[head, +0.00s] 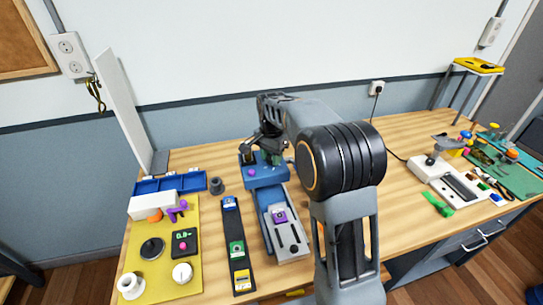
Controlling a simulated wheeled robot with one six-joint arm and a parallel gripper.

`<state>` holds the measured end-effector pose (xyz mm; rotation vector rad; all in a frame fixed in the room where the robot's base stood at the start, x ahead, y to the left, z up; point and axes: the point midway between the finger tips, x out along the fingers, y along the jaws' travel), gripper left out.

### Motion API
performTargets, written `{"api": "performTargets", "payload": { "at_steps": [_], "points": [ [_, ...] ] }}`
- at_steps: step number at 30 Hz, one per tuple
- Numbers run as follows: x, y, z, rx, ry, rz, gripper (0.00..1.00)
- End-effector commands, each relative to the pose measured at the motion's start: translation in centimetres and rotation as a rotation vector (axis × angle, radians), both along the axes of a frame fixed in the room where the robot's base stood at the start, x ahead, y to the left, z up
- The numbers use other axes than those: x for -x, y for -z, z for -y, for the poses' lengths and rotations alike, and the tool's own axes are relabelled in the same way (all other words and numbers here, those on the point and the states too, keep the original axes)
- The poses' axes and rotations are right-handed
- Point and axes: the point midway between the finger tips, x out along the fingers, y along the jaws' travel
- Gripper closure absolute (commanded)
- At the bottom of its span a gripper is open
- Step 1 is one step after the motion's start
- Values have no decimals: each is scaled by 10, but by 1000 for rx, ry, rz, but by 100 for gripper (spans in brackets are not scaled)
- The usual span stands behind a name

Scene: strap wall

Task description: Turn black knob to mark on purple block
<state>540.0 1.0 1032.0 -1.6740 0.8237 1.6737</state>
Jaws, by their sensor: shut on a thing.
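My gripper (268,156) is small and dark at the far end of my arm. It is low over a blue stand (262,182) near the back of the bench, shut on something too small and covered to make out. A purple block (279,216) sits in a pale mount on the blue-and-grey fixture in front of the stand, clear of the gripper. A black round piece with a small top (152,249) lies on the yellow mat at left; I cannot tell if it is the black knob. No mark can be read at this size.
A black strip (236,262) with blue, green and yellow blocks lies left of the fixture. The yellow mat (190,218) carries a white cup and a small meter. A blue tray (150,187) is behind it. My arm hides bench right of the fixture.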

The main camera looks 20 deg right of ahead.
Motion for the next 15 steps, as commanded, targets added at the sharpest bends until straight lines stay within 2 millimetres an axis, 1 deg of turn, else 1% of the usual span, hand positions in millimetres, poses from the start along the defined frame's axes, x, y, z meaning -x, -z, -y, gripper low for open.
{"api": "performTargets", "payload": {
  "at_steps": [8, 15],
  "points": [
    [0, -1, 0, 1, -80, -1, 88],
    [0, -1, 0, 0, -272, -2, 88]
  ]
}}
